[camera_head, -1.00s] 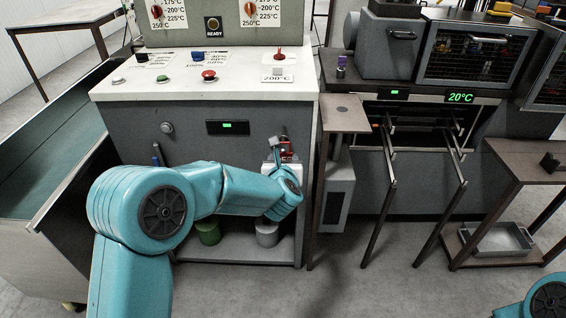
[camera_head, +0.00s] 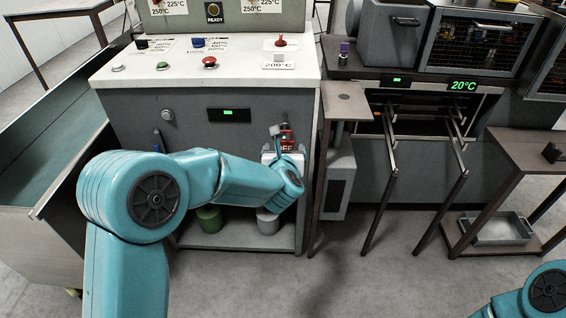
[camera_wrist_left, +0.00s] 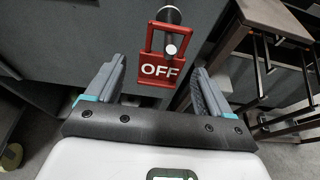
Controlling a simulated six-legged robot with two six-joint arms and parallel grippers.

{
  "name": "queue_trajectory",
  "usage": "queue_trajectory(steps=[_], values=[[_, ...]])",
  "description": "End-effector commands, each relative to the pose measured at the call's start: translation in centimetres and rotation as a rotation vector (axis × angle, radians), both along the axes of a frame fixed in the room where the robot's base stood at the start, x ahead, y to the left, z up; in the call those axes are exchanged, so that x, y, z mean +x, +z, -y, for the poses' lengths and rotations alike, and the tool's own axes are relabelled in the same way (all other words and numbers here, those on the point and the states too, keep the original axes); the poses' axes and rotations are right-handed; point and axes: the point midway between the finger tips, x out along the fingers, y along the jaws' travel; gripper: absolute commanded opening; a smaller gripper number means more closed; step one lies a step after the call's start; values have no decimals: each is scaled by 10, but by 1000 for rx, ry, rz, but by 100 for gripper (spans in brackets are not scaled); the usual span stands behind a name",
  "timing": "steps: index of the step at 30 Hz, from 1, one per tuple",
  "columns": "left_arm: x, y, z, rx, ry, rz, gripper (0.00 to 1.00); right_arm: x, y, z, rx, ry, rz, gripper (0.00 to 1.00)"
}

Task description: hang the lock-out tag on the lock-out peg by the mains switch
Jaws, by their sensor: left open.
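The red lock-out tag (camera_wrist_left: 159,70), lettered OFF, has an open frame at its top. In the left wrist view, a silver peg (camera_wrist_left: 171,46) shows through that frame, and the tag appears to hang on it. My left gripper (camera_wrist_left: 159,66) is open, with one finger on each side of the tag and gaps showing. In the head view the tag (camera_head: 286,147) is partly hidden by the left gripper (camera_head: 279,142), at the front panel of the grey cabinet. Which part is the mains switch is unclear. My right gripper is out of the picture.
The grey cabinet (camera_head: 190,128) has a white top with coloured buttons. A narrow brown stand (camera_head: 345,102) stands just right of the gripper. Rails (camera_head: 390,150) stick out further right. A green pot (camera_head: 209,217) and a grey pot (camera_head: 268,221) sit on the low shelf.

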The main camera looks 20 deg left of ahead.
Motion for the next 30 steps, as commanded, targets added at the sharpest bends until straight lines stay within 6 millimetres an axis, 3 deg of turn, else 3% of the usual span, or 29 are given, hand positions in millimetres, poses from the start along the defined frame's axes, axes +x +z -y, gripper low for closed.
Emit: queue_trajectory(steps=[9,15,21,26,28,30], values=[[-76,31,23,0,-5,3,82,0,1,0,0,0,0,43],[-113,44,33,0,-4,3,82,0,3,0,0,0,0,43],[-130,49,37,0,-2,1,82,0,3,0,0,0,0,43],[-131,49,36,0,2,0,82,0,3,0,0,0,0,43],[-130,44,28,2,19,-11,82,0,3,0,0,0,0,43],[-128,22,12,14,55,-56,82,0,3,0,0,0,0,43]])
